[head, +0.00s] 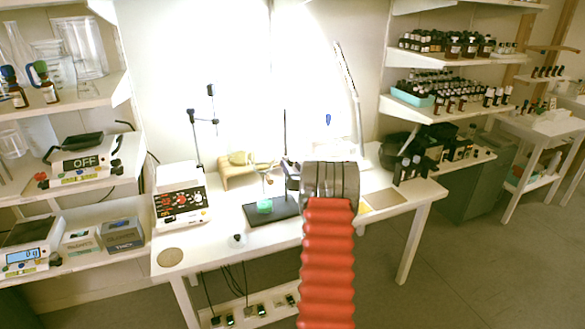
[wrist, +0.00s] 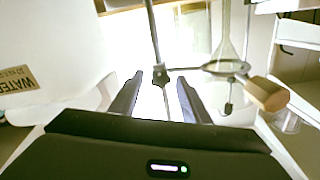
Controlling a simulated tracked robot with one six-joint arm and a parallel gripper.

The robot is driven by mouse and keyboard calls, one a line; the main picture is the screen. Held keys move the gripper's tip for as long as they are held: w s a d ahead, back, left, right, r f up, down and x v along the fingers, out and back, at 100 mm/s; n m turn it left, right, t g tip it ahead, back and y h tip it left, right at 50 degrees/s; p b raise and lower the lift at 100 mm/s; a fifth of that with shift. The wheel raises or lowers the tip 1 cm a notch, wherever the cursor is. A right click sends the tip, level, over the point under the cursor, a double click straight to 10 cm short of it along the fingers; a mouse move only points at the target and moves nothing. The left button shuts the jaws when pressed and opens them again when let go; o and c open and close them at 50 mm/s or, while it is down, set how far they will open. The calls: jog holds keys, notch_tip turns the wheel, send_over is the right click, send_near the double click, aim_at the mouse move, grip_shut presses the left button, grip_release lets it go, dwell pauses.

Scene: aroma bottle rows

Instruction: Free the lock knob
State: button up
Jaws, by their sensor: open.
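In the wrist view a thin upright metal rod carries a small dark clamp fitting (wrist: 160,77), which may be the lock knob; I cannot tell for sure. My gripper (wrist: 160,82) is open, with its two dark fingers on either side of this fitting in the picture. I cannot tell whether either finger touches it. To the right, a ring clamp (wrist: 225,67) sits around a clear glass vessel (wrist: 229,40), beside a tan wooden handle (wrist: 265,93). In the head view a black stand base (head: 283,212) is on the white bench; my arm hides the gripper.
A white hotplate-like device (head: 181,203) stands on the bench at left, near a thin stand (head: 196,145). A wooden rack (head: 240,173) is behind the black base. Shelves of dark bottles (head: 450,45) are at right. The front bench (head: 215,240) is mostly clear.

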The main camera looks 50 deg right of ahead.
jog(key=shift+c, duration=0.5)
jog(key=c, duration=1)
jog(key=shift+o, duration=0.2)
